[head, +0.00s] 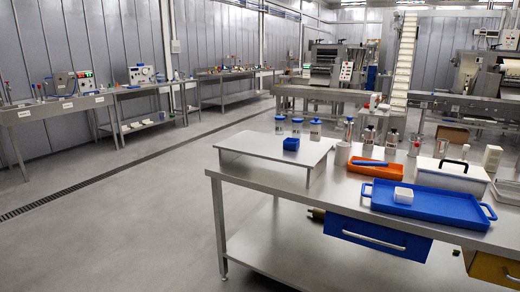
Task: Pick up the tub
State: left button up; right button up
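Two small open containers could be the tub. A small white square tub (403,195) stands upright on the blue tray (428,207) at the right of the near steel table. A small blue square container (291,144) stands on the low white riser (262,151) at the table's left. Nothing touches either from above. Neither of my grippers is in view.
An orange tray (374,167) with a blue object lies behind the blue tray. A white box with a black handle (450,175) stands behind it on the right. Blue-lidded jars (297,127) stand behind the riser. The floor (110,220) at the left is clear.

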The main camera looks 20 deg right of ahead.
aim_at(290, 144)
jog(key=u, duration=0.65)
jog(key=i, duration=1.45)
jog(key=z, duration=0.3)
jog(key=i, duration=1.05)
jog(key=z, duration=1.05)
